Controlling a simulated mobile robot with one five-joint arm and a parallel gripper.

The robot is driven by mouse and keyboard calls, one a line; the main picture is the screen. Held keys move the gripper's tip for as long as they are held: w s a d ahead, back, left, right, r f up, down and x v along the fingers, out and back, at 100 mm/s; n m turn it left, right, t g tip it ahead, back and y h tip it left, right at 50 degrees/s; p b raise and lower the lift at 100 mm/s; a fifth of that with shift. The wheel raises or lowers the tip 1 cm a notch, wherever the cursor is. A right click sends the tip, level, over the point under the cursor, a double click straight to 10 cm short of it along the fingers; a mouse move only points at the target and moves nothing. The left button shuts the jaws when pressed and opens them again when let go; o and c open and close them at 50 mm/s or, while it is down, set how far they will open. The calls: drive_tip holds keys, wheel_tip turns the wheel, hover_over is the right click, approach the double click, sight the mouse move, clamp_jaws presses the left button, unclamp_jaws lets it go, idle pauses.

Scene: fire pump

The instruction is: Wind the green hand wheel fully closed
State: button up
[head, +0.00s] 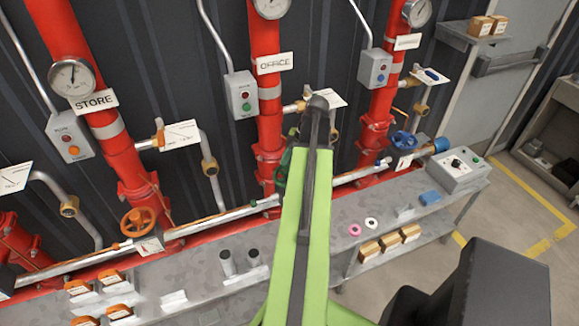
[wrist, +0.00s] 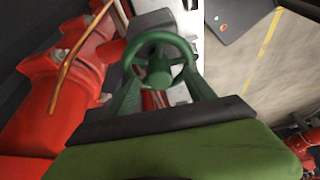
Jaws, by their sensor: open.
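The green hand wheel (wrist: 158,50) is at the upper middle of the wrist view, its rim, spokes and hub showing. In the head view only part of the green hand wheel (head: 281,172) shows, beside the middle red pipe labelled OFFICE; my green arm covers the rest. My gripper (wrist: 160,84) is open. Its two fingers reach up on the left and right of the wheel's lower part, with nothing held between them. Whether the fingers touch the rim cannot be told. In the head view the fingers are hidden by my arm.
An orange hand wheel (head: 139,221) is at the left pipe, and a blue hand wheel (head: 404,140) is at the right pipe. A thin copper tube (wrist: 78,55) runs left of the green wheel. The grey bench (head: 220,290) holds small parts; a control box (head: 455,170) stands at its right end.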

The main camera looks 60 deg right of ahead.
drive_tip(key=shift+r, duration=0.15)
wheel_tip(320, 180, up, 7)
drive_tip(key=p, duration=0.7)
drive_tip(key=w+a+f+m+g+h+b, duration=0.1)
drive_tip(key=w+a+f+m+b, duration=0.15)
drive_tip(key=w+a, duration=0.85)
drive_tip(key=w+a+f+m+g+b, duration=0.25)
drive_tip(key=w+a, duration=0.45)
drive_tip(key=a, duration=0.7)
drive_tip(key=w+a+f+m+h+b, duration=0.1)
drive_tip(key=w+a+f+m, duration=0.1)
drive_tip(key=a, duration=1)
drive_tip(key=w+a+f+m+h, duration=0.1)
drive_tip(key=a+f+m, duration=0.1)
drive_tip(key=a, duration=1.1)
drive_tip(key=shift+w+a+m+t+b, duration=0.3)
drive_tip(key=shift+w+m+t+b, duration=0.1)
drive_tip(key=shift+m, duration=0.2)
